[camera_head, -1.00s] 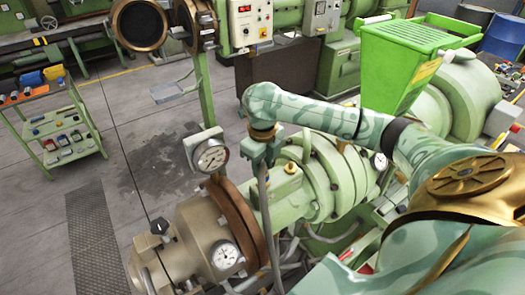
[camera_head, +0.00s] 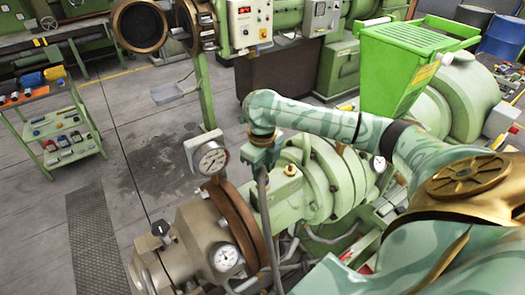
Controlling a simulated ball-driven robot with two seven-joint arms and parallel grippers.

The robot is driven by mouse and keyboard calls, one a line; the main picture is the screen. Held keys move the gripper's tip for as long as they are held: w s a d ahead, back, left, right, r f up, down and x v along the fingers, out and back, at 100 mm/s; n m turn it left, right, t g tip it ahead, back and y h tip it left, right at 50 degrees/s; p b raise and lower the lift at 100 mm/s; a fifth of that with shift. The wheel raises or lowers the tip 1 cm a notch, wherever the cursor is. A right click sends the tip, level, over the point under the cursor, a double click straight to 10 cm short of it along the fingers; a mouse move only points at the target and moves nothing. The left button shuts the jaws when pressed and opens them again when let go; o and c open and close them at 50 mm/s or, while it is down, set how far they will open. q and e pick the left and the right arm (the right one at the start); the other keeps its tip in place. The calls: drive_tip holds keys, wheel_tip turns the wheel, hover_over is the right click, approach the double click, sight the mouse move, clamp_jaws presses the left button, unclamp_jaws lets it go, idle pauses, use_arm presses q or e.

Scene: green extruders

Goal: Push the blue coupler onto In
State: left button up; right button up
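My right arm comes in from the right and bends down over the green extruder (camera_head: 318,170). Its small grey-green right gripper (camera_head: 260,163) points down beside a dial gauge (camera_head: 211,158), close to the brown flange (camera_head: 238,215). A grey hose or pipe (camera_head: 266,215) runs down from just below the gripper; I cannot tell whether the fingers hold it. The finger gap is too small to read. I cannot make out a blue coupler or a port marked In. My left gripper is out of view.
A second gauge (camera_head: 225,256) sits on the beige barrel end (camera_head: 195,235). A green hopper (camera_head: 400,75) stands behind my arm. A green shelf cart (camera_head: 60,130) with small coloured items is at the left. The floor (camera_head: 135,150) between is clear.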

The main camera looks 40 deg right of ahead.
idle(0.3)
drive_tip(key=o, duration=1.1)
wheel_tip(320, 180, up, 3)
drive_tip(key=p, duration=0.3)
drive_tip(key=shift+r, duration=2.5)
